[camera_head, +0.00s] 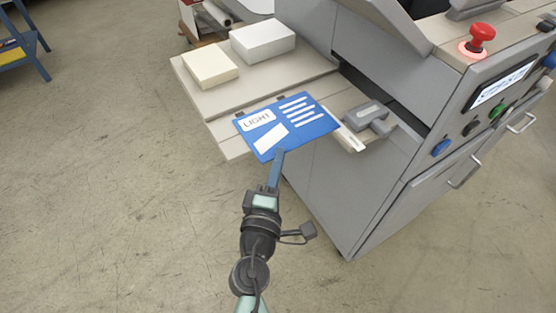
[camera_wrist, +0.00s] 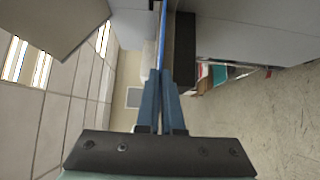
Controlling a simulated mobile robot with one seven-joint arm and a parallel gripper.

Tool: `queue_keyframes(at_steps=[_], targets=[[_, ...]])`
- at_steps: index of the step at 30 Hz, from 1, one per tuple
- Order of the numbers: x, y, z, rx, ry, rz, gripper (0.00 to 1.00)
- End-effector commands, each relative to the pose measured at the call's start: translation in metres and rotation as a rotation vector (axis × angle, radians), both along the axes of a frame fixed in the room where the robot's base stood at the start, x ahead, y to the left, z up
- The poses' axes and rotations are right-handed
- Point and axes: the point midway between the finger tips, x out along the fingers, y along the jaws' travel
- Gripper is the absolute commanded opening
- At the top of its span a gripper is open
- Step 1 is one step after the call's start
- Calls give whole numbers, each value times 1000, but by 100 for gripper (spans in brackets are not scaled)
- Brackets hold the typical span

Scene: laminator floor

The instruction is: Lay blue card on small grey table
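The blue card (camera_head: 300,130), with a white "LIGHT" label and white stripes, is in my gripper (camera_head: 279,155). In the wrist view, the two blue fingers (camera_wrist: 160,85) are shut on the card, which shows edge-on as a thin blue strip (camera_wrist: 162,35). In the head view the card overlaps the front edge of a pale grey table (camera_head: 222,108) at the machine's side. I cannot tell the gap between them. I cannot tell for sure that this is the small grey table.
A white box (camera_head: 262,41) and a cream block (camera_head: 210,68) occupy the table's back part. The grey machine (camera_head: 345,190) stands to the right, with a red button (camera_head: 480,38) on top. A grey block-like fitting (camera_head: 366,116) juts out beside the card.

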Motion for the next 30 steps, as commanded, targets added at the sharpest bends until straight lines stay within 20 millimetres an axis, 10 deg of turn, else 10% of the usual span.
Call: queue_keyframes(at_steps=[6,17,30], targets=[[0,0,0,0,1,1,38],[-5,1,-1,0,1,1,38],[-80,10,-5,0,4,2,38]])
